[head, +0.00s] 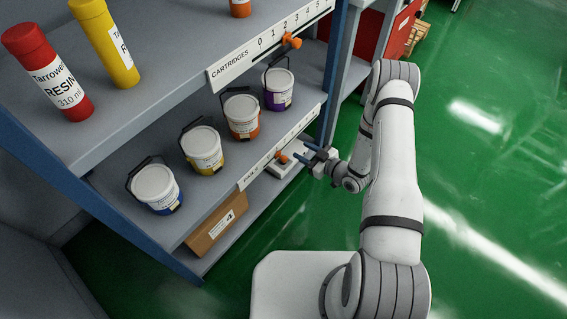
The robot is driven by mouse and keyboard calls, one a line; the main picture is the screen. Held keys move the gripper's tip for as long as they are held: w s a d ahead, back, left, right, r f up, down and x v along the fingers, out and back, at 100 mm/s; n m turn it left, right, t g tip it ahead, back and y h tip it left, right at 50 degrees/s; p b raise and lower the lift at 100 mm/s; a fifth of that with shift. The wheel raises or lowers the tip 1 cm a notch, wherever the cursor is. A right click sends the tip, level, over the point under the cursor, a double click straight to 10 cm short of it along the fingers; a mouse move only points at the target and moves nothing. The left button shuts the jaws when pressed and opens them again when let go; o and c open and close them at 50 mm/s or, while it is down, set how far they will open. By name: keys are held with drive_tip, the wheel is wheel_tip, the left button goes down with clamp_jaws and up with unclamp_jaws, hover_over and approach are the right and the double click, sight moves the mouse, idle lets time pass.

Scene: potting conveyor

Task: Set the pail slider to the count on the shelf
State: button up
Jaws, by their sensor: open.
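The pail slider is an orange knob (282,158) on the white strip labelled PAILS (250,177), along the front edge of the middle shelf. The strip's numbers are too small to read, so its setting cannot be told. Several white-lidded pails stand in a row on that shelf: a blue one (156,188), a yellow one (204,150), an orange one (242,117) and a purple one (278,89). My gripper (307,156) is open and empty, just right of the knob, with its dark fingers pointing towards the shelf. It appears apart from the knob.
A cardboard box (215,226) sits on the bottom shelf. A blue post (334,70) stands beyond my gripper. Green floor at right is open.

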sight(285, 157)
drive_tip(key=s+a+f+y+b, duration=0.1)
drive_tip(key=s+f+y, duration=0.1)
drive_tip(key=s+f, duration=0.25)
drive_tip(key=shift+m+t, duration=0.3)
drive_tip(key=b+x, duration=0.1)
drive_tip(key=x, duration=0.6)
drive_tip(key=shift+w+a+r, duration=0.1)
drive_tip(key=shift+a+r, duration=0.05)
drive_tip(key=shift+a, duration=0.25)
drive_tip(key=shift+c, duration=0.2)
clamp_jaws()
drive_tip(key=shift+d, duration=0.1)
